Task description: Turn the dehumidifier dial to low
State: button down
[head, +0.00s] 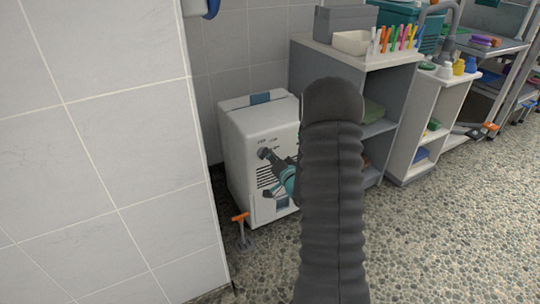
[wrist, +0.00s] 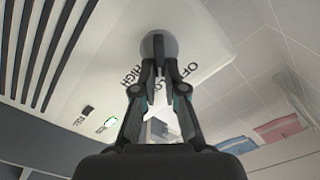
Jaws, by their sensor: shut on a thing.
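The dehumidifier (head: 238,128) is a white box on the floor, against the wall, with a dark vent and a dial high on its front. In the wrist view the dial (wrist: 158,43) is a round grey knob, with HIGH lettering to its lower left and other lettering partly behind my fingers. My gripper (head: 266,155) is at the dial in the head view. In the wrist view my gripper (wrist: 159,66) has its fingertips close together, shut on the dial's near part. The dial's pointer cannot be made out.
A green-lit indicator (wrist: 110,121) shows on the panel. A grey shelf unit (head: 325,55) stands right of the dehumidifier. A tiled wall (head: 110,150) is close on the left. An orange-handled tool (head: 241,218) stands before the dehumidifier. Pebbled floor (head: 450,230) is open at the right.

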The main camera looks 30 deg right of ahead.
jog(key=c, duration=1.2)
grip_release()
jog(key=shift+c, duration=0.2)
jog(key=s, duration=1.2)
jog(key=shift+d, duration=0.25)
